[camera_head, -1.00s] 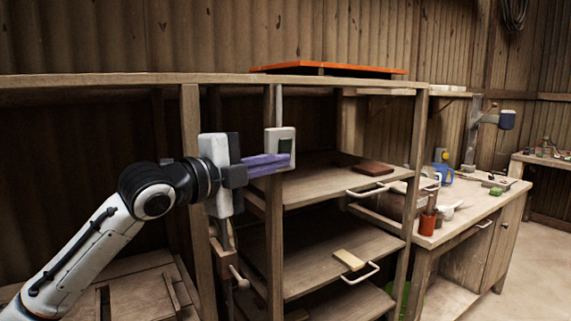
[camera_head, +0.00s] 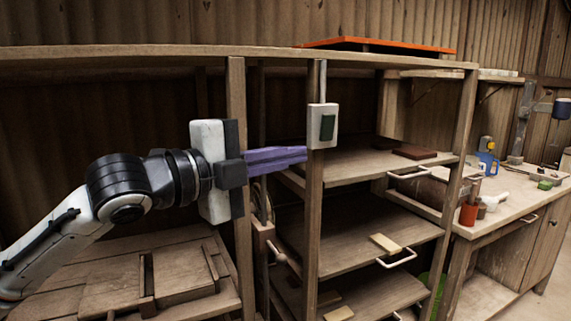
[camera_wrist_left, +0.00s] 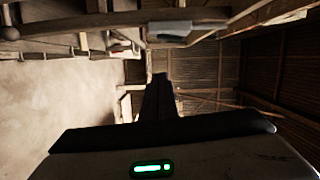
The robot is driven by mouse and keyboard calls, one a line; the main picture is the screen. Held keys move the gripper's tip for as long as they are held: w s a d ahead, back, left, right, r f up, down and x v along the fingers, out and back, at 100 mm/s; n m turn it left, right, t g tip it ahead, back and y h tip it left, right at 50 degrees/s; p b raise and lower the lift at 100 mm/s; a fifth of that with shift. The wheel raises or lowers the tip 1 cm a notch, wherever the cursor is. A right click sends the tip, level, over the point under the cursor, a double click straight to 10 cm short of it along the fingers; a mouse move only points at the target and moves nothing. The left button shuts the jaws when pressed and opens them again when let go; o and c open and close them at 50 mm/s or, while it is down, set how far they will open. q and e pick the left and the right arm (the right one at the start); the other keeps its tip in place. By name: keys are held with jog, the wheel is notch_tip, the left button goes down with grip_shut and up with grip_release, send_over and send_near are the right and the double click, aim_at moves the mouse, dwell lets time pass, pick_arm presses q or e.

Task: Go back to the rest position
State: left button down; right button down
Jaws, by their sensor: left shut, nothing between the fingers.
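My left gripper (camera_head: 303,155) reaches in from the left in the head view. Its purple fingers lie together, with nothing between them. In the left wrist view the gripper's fingers (camera_wrist_left: 160,85) show as a dark shape against the shed interior. My right gripper is not in view.
A wooden shelf unit (camera_head: 250,52) with pull-out trays (camera_head: 375,165) stands close to my arm. An orange panel (camera_head: 380,45) lies on top. A workbench (camera_head: 510,195) with a red cup (camera_head: 468,214) and a blue mug (camera_head: 488,163) stands at the right. Floor shows at the lower right.

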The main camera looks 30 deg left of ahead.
pick_arm(q)
jog(key=shift+s+a, duration=0.1)
jog(key=shift+s, duration=0.2)
dwell(0.4)
notch_tip(320, 180, down, 34)
jog(key=w+d+n+g+y, duration=0.2)
jog(key=n+g, duration=0.1)
jog(key=n, duration=0.8)
jog(key=s+d+f+n+g+y, duration=0.1)
jog(key=s+f+n, duration=0.3)
jog(key=s+f, duration=0.8)
jog(key=s+d+f+n+g+y, duration=0.1)
jog(key=s+d+f+n+g, duration=0.3)
jog(key=s+f, duration=0.8)
notch_tip(320, 180, down, 4)
jog(key=shift+d+r, duration=0.1)
jog(key=shift+d, duration=0.2)
